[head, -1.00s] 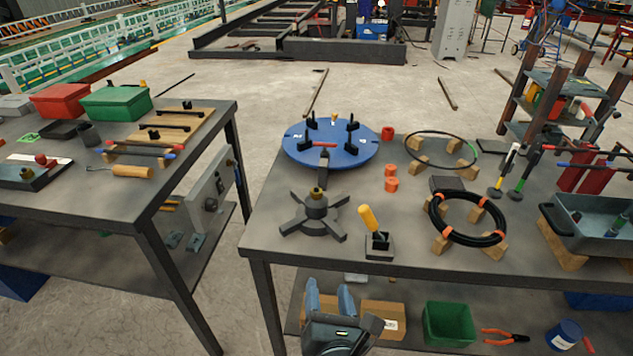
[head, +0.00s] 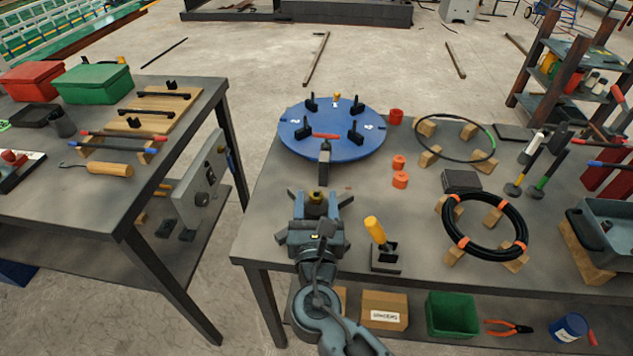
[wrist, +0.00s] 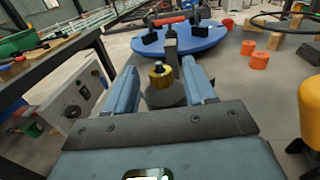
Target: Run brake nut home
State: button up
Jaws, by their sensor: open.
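The brass-coloured brake nut (head: 317,196) sits on top of the hub of the dark cross-shaped stand near the table's front left. In the wrist view the nut (wrist: 161,76) shows between my fingers, with a dark stud end above it and the grey hub below. My gripper (wrist: 163,88) is open, its two blue fingers apart on either side of the nut. From these views I cannot tell whether either finger touches it. In the head view my gripper (head: 316,218) covers much of the stand. The blue round plate (head: 290,145) with black clamps lies behind the stand.
A yellow-handled lever (head: 376,230) stands on a small base right of my gripper. Orange rings (head: 400,180) and a black cable coil (head: 448,222) on wooden blocks lie farther right. Bare tabletop (head: 268,215) is left of the stand. A second table (head: 150,195) stands left across a gap.

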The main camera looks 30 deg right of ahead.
jog(key=shift+x, duration=2.2)
jog(key=c, duration=1)
jog(key=shift+o, duration=0.2)
jog(key=shift+m+g+h, duration=0.4)
jog(key=shift+m+h, duration=0.1)
jog(key=shift+h, duration=0.2)
